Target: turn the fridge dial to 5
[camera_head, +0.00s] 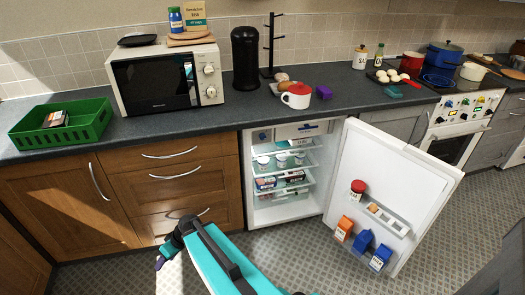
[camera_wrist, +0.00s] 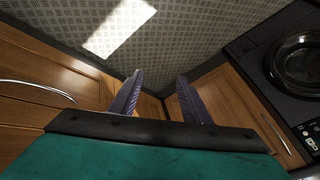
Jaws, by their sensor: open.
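The fridge (camera_head: 248,185) stands under the counter with its white door (camera_head: 395,170) swung wide open to the right. A small round bluish spot (camera_head: 262,136) at the upper left inside may be the dial; its setting is too small to read. A pale box with markings (camera_head: 300,131) is at the top of the interior. My gripper (camera_head: 163,258) is low in front of the wooden drawers, left of the fridge and apart from it. In the wrist view, its two purple fingers (camera_wrist: 160,75) are spread and empty; the fridge is not seen there.
Jars (camera_head: 281,161) and packs stand on the fridge shelves. The door holds a red-lidded jar (camera_head: 357,190) and several cartons (camera_head: 361,241). A black appliance with a round window (camera_wrist: 298,62) is at the right in the wrist view. Patterned floor before the fridge is clear.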

